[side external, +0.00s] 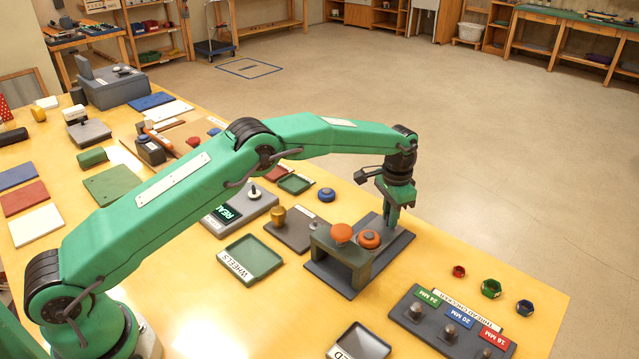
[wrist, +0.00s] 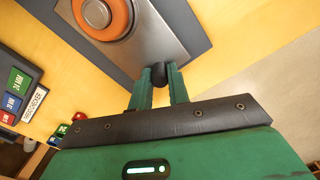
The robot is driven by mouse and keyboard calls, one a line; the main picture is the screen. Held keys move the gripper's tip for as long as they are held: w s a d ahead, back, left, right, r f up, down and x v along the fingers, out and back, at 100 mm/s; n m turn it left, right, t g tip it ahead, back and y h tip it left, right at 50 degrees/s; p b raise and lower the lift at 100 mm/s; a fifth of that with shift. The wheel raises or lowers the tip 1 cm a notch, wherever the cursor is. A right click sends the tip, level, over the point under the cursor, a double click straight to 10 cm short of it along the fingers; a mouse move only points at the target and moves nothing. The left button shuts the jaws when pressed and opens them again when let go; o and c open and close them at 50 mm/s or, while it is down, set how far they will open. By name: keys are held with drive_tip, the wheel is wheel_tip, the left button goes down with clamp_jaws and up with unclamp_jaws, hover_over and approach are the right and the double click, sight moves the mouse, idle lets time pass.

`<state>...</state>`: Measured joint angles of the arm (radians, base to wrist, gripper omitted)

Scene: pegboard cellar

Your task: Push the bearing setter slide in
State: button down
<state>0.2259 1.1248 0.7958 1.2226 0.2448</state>
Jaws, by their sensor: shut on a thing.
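The bearing setter stands on a dark base plate (side external: 330,277) at the right part of the bench. Its grey body (side external: 350,254) has a rounded orange top (side external: 341,233), with an orange wheel (side external: 369,239) beside it. In the wrist view the orange wheel (wrist: 122,15) lies on the setter's grey metal slide (wrist: 158,38). A black knob (wrist: 158,72) sits at the slide's near end. My gripper (side external: 390,226) points down at the far right side of the setter. In the wrist view my gripper (wrist: 159,80) is shut on the black knob, one green finger on each side.
A thread checker (side external: 450,322) with green, blue and red labels lies at the front right, with small coloured nuts (side external: 491,288) beyond it. A green tray marked WHEELS (side external: 251,259) and a grey display unit (side external: 238,208) stand left of the setter.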

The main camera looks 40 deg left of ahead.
sight(364, 242)
drive_tip(key=shift+s+d+r, duration=0.1)
drive_tip(key=shift+s, duration=5.25)
drive_tip(key=c, duration=1.3)
unclamp_jaws()
drive_tip(key=shift+r, duration=0.1)
wheel_tip(364, 242, up, 7)
drive_tip(key=shift+r, duration=0.25)
